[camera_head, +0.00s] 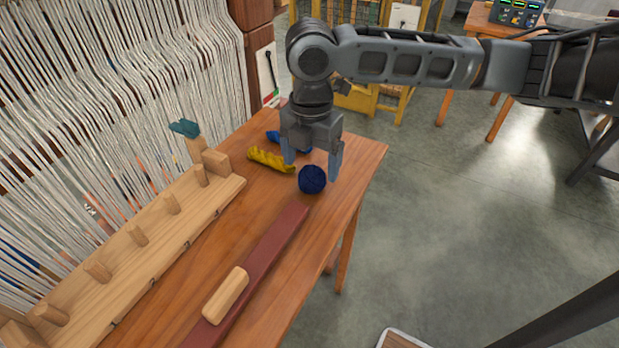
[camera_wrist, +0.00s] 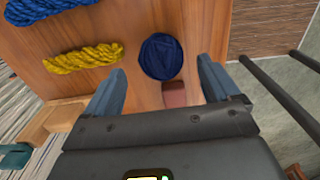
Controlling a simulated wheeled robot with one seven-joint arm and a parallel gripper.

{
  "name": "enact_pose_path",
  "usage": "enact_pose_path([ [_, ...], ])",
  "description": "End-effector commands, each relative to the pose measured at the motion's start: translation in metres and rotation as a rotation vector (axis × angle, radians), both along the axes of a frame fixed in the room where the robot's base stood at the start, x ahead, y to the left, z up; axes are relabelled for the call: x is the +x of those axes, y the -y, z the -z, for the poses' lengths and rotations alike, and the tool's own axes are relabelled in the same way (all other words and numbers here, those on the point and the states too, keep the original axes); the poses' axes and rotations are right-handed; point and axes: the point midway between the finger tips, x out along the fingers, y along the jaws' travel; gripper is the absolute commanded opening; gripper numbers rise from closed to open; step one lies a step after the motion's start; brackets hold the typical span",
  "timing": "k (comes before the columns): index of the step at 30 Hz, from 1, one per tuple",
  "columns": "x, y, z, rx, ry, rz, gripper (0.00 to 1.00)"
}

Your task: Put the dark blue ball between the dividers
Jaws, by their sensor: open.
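The dark blue ball (camera_head: 312,179) is a round ball of yarn resting on the wooden table near its far right end. It also shows in the wrist view (camera_wrist: 161,56), ahead of and between the finger lines. My gripper (camera_head: 312,172) is open and empty, pointing down over the table. Its fingers are to either side of the ball in the head view, and no contact shows. The dividers are short wooden pegs, such as the one in the middle (camera_head: 171,204), standing in a row along a pale wooden rack (camera_head: 160,262) at the table's left side.
A yellow skein (camera_head: 270,160) and a blue skein (camera_head: 274,137) lie just behind the ball. A dark red strip (camera_head: 272,248) with a pale wooden block (camera_head: 226,296) lies along the table (camera_head: 345,172). A teal object (camera_head: 185,128) tops a post. A loom's white threads (camera_head: 110,90) hang behind the rack.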

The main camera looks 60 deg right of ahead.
Motion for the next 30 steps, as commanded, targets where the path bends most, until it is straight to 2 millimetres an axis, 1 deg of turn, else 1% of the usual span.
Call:
enact_pose_path([
  [6,-0.001,0.001,0.031,0.002,-0.001,0.002,0.89],
  [9,-0.001,0.0,0.041,0.003,0.001,0.002,0.89],
  [12,-0.001,0.0,0.045,0.002,0.001,0.001,0.89],
  [18,-0.001,0.0,0.046,0.001,0.002,0.001,0.89],
  [30,-0.001,0.0,0.045,0.001,0.002,0.001,0.51],
])
